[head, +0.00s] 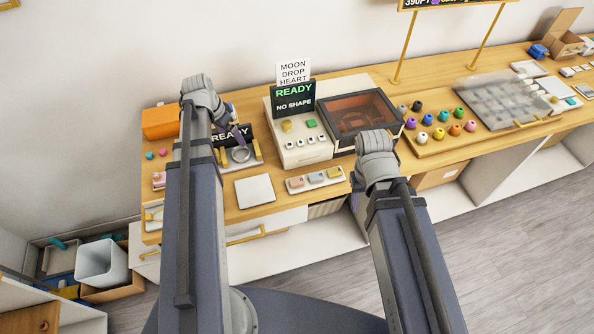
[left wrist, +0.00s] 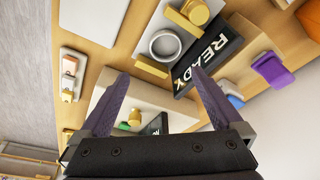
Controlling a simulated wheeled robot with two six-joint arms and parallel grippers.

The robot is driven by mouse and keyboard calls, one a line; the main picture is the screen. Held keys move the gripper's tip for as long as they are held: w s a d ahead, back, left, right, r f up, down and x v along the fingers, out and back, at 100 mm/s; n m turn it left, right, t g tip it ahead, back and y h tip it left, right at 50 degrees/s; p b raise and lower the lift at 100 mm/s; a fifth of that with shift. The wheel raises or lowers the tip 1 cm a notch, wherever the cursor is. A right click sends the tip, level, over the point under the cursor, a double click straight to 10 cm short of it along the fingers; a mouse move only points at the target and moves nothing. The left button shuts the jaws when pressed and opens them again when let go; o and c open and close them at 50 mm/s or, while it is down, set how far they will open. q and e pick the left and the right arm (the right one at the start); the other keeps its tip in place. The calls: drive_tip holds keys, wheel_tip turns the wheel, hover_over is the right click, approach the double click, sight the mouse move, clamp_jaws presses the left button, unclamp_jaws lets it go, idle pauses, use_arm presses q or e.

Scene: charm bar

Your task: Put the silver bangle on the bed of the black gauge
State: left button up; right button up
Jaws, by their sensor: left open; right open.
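The silver bangle (left wrist: 165,44) lies flat on the pale bed of the black gauge, between two gold blocks, in the left wrist view. In the head view the bangle (head: 240,155) shows just in front of the gauge's READY display. The black gauge (left wrist: 212,52) has that display beside the bed; in the head view the gauge (head: 232,136) is partly hidden by my left arm. My left gripper (left wrist: 160,74) is open and empty, its fingers apart from the bangle. My right gripper (head: 354,201) is mostly hidden behind its own arm.
A white square plate (head: 255,190) and a tray of small blocks (head: 316,180) lie at the front edge. A READY / NO SHAPE machine (head: 300,148) stands right of the gauge. An orange box (head: 160,122) is at the left.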

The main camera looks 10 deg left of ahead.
use_arm(q)
drive_tip(key=s+d+g+y, duration=0.1)
drive_tip(key=s+d, duration=0.3)
drive_tip(key=d, duration=0.6)
drive_tip(key=s+d+g, duration=0.1)
drive_tip(key=s+d, duration=0.4)
drive_tip(key=d, duration=0.5)
drive_tip(key=s+d+g+y, duration=0.1)
drive_tip(key=s+d, duration=0.3)
drive_tip(key=d, duration=0.7)
drive_tip(key=shift+s+f+n+y, duration=0.15)
drive_tip(key=shift+f+n+y, duration=0.15)
